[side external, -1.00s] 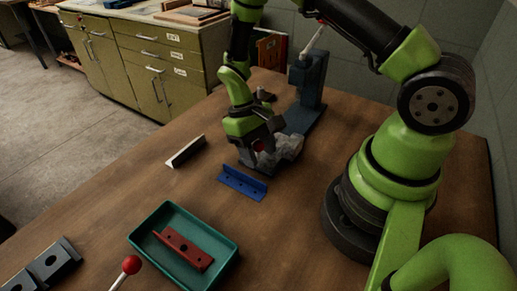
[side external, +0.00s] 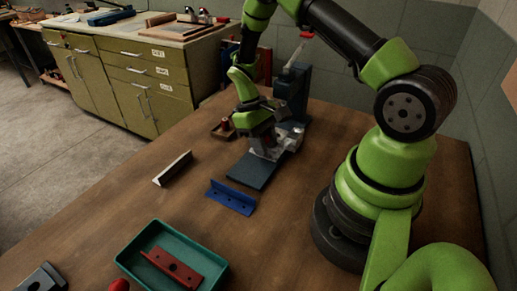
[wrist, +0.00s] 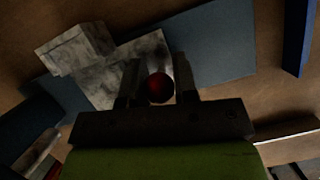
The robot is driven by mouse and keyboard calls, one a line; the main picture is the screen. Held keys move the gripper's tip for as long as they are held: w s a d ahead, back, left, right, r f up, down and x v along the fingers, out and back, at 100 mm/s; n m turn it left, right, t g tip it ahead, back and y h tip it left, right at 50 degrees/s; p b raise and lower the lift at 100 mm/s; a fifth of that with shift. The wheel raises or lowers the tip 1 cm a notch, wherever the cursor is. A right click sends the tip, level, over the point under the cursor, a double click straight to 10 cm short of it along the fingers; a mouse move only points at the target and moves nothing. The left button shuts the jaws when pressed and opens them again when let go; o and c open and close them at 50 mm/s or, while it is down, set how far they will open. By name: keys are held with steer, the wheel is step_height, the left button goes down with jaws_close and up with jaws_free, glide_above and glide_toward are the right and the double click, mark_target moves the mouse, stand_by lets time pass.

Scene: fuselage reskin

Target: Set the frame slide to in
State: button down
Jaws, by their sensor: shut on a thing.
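The frame slide is a mottled pale grey metal block (side external: 277,146) on a blue-grey base plate (side external: 252,172). It sits at the far part of the plate, close to the dark upright post (side external: 291,92); whether it touches the post is hidden. In the wrist view the block (wrist: 105,80) lies on the plate (wrist: 215,42). My gripper (side external: 262,132) is over the block, shut on its dark red round knob (wrist: 160,88), which shows between the two fingers. In the side view my gripper hides the knob.
A blue angle bracket (side external: 231,198) lies in front of the plate. A pale-topped bar (side external: 173,169) lies to the left. A teal tray (side external: 128,262) holds a red bracket (side external: 172,268). A red ball (side external: 119,285) shows at the bottom edge. The left tabletop is mostly clear.

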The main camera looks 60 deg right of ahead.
steer(key=c, duration=0.9)
jaws_free()
steer(key=shift+c, duration=0.2)
steer(key=shift+r, duration=0.1)
steer(key=v, duration=0.9)
steer(key=shift+w+r, duration=0.2)
steer(key=shift+r, duration=0.2)
